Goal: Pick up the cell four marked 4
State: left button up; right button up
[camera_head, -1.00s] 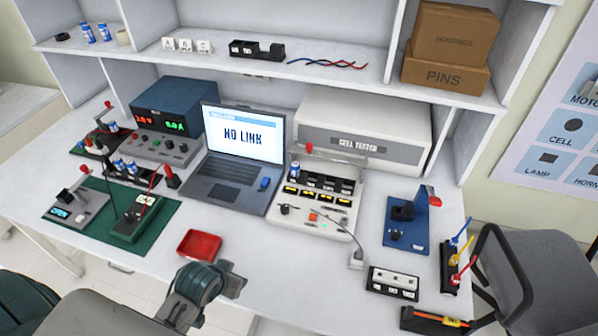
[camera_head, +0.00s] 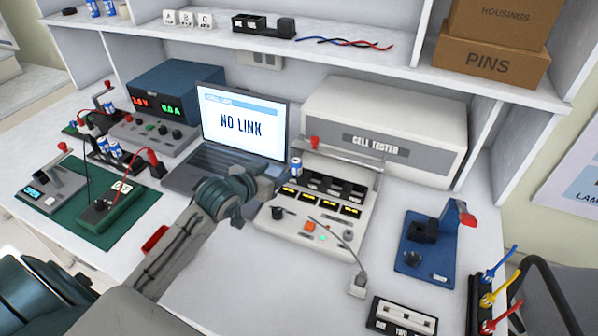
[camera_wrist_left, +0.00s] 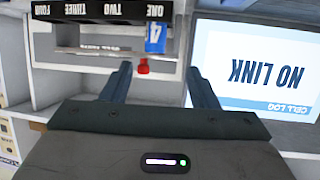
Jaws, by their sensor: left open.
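The blue-and-white cell marked 4 (camera_wrist_left: 155,38) shows upside down in the left wrist view, beside the label ONE. In the head view a blue-and-white cell (camera_head: 296,168) stands at the left end of the cell tester's (camera_head: 271,215) row of bays. My left gripper (camera_head: 283,180) is in front of the tester's left side, close to that cell. In the left wrist view my left gripper (camera_wrist_left: 162,78) has its fingers apart with nothing held, and the cell lies beyond the fingertips. My right gripper is not in view.
A red-knobbed lever (camera_head: 315,142) stands by the cell; its red knob (camera_wrist_left: 143,66) shows near the left finger in the wrist view. The laptop (camera_head: 240,125) is just left. A blue fixture (camera_head: 425,250) stands to the right. My arm partly covers a red tray (camera_head: 155,239).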

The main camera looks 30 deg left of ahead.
aim_at(293, 164)
pick_arm(q)
jog(key=x, duration=0.3)
jog(key=shift+w+d+f, duration=0.1)
jog(key=shift+w+f, duration=0.05)
jog(key=shift+w, duration=0.15)
jog(key=shift+w+d+f, duration=0.1)
jog(key=shift+w+d, duration=0.1)
jog(key=shift+w, duration=0.35)
jog(key=x, duration=0.2)
jog(key=p+x, duration=0.1)
jog(key=x, duration=0.1)
jog(key=shift+d, duration=0.2)
jog(key=shift+s, duration=0.1)
jog(key=c, duration=1.1)
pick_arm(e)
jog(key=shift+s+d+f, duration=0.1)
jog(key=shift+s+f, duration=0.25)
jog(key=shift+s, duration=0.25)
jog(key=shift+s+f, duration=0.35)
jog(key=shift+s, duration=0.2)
